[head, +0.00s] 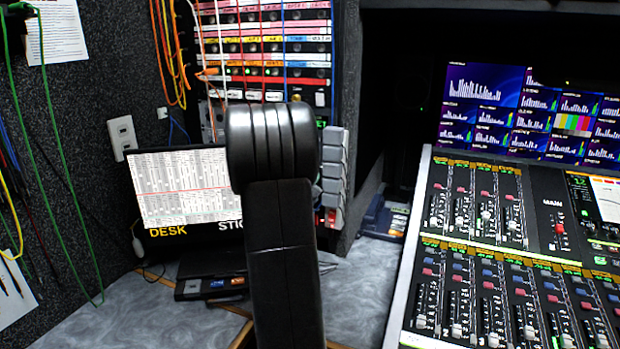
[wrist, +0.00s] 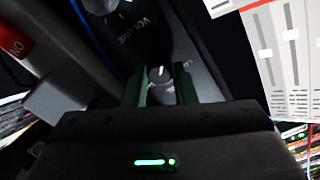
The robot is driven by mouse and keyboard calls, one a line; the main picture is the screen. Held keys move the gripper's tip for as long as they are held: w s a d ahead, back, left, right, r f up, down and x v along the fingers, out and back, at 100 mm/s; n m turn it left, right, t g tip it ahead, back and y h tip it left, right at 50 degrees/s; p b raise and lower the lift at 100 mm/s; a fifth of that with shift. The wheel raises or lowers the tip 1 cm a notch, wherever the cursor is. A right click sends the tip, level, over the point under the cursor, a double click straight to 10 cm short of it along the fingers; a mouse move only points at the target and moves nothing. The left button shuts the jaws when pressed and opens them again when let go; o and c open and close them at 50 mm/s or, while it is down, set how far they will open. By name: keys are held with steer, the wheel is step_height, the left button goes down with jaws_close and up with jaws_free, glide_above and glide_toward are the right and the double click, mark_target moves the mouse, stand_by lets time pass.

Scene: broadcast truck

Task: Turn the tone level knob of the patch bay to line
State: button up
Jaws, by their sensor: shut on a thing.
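My gripper (wrist: 160,88) shows in the wrist view, its two dark green fingers on either side of a small grey knob, shut on it. I take this for the tone level knob (wrist: 160,73). A pale pointer line shows on its face, pointing roughly up in the picture. The lettering beside it is partly hidden, so I cannot read its setting. The knob sits on a dark grey panel (wrist: 190,45), below a larger knob marked VOLUME (wrist: 104,5). In the head view my arm hides the gripper and the knob. The rack with coloured strips and plugged cables (head: 265,45), apparently the patch bay, stands behind.
A red ON button (wrist: 14,38) is at the wrist view's left. In the head view, a laptop (head: 185,190) stands left of my arm, the mixing console (head: 500,260) at right, and screens (head: 535,110) behind it. Cables (head: 50,130) hang at left.

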steer(key=o, duration=1)
steer(key=shift+s, duration=0.1)
steer(key=v, duration=1.3)
steer(key=shift+s+a+f, duration=0.1)
steer(key=shift+s+a, duration=0.1)
steer(key=shift+s, duration=0.15)
steer(key=shift+w, duration=0.1)
steer(key=x, duration=1.3)
steer(key=shift+w+d, duration=0.2)
steer(key=shift+w, duration=0.15)
steer(key=shift+s, duration=0.15)
